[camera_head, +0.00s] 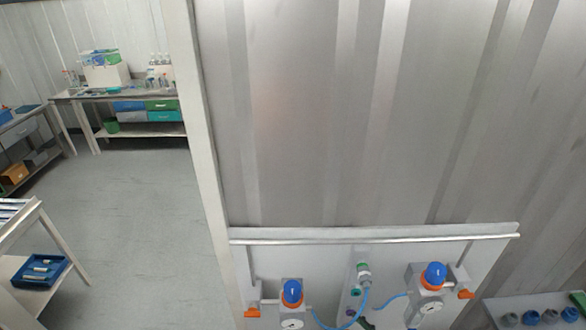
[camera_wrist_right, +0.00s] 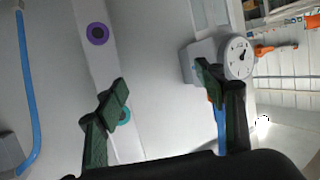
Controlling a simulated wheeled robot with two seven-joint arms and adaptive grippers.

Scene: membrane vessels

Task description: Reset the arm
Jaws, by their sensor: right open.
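My right gripper (camera_wrist_right: 165,105) is open in the right wrist view, with its two dark fingers wide apart and nothing between them. Behind the fingers is a pale panel with a purple ring (camera_wrist_right: 97,33) and a teal ring (camera_wrist_right: 124,116). A round white gauge (camera_wrist_right: 239,57) is just beyond the right finger; I cannot tell whether they touch. In the head view, a grey panel (camera_head: 450,252) carries a left blue-knobbed regulator (camera_head: 292,292) and a right one (camera_head: 433,276). A fitting (camera_head: 363,274) with a blue hose is between them. My left gripper is not in view.
Orange valve handles (camera_head: 466,293) stick out beside the regulators. A shelf (camera_head: 510,300) with grey and blue round parts is at the lower right. A corrugated metal wall (camera_head: 330,110) rises behind the panel. Open floor (camera_head: 140,200) and benches (camera_head: 130,95) are to the left.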

